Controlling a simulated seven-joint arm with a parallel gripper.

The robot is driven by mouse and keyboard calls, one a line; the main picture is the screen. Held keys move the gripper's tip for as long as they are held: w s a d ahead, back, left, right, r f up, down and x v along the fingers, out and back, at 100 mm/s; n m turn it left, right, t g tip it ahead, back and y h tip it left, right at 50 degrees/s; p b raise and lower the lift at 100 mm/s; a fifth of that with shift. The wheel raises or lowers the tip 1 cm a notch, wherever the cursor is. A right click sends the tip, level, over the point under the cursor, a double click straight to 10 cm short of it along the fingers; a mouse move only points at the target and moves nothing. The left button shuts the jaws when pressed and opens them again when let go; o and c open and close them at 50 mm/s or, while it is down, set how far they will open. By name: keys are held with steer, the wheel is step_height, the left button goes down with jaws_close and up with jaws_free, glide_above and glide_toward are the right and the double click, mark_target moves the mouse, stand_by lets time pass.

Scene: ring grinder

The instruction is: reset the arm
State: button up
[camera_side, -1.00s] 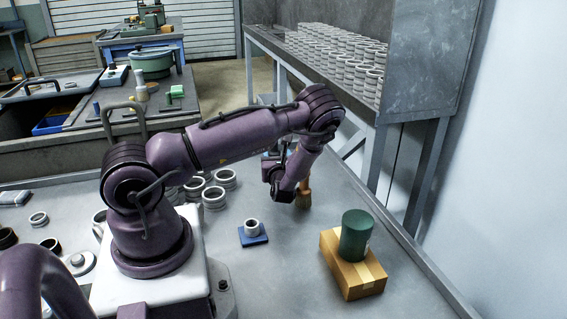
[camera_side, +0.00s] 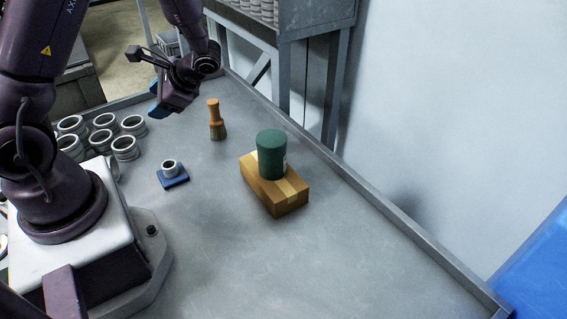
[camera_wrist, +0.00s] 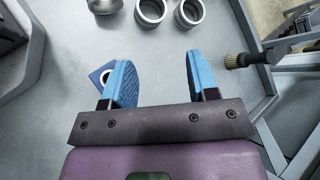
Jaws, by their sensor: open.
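My gripper (camera_wrist: 157,82) is open in the wrist view, its two blue fingers apart with nothing between them. In the side view my gripper (camera_side: 156,106) is raised above the far left part of the table, clear of the brush and the rings. A brush (camera_side: 216,122) with an orange-brown handle stands upright on the table with its bristles down. It also shows at the right of the wrist view (camera_wrist: 252,60). A small metal ring sits on a blue block (camera_side: 174,181), which is partly hidden behind a finger in the wrist view (camera_wrist: 99,76).
A green can (camera_side: 271,155) stands on a cardboard box (camera_side: 285,205) at the table's middle. Several metal rings (camera_side: 124,148) stand near my base. A raised rim (camera_side: 400,220) borders the right wall. The front of the table (camera_side: 270,270) is clear.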

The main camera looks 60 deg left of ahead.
steer(key=s+d+r+n+t+h, duration=0.2)
steer(key=d+r+t+h, duration=0.5)
steer(key=d+r, duration=1.1)
steer(key=d+n+t, duration=0.1)
steer(key=d+t, duration=0.1)
steer(key=t, duration=0.2)
steer(key=shift+d+r+t+h, duration=0.2)
steer(key=shift+r+t+h, duration=0.1)
steer(key=shift+t, duration=0.1)
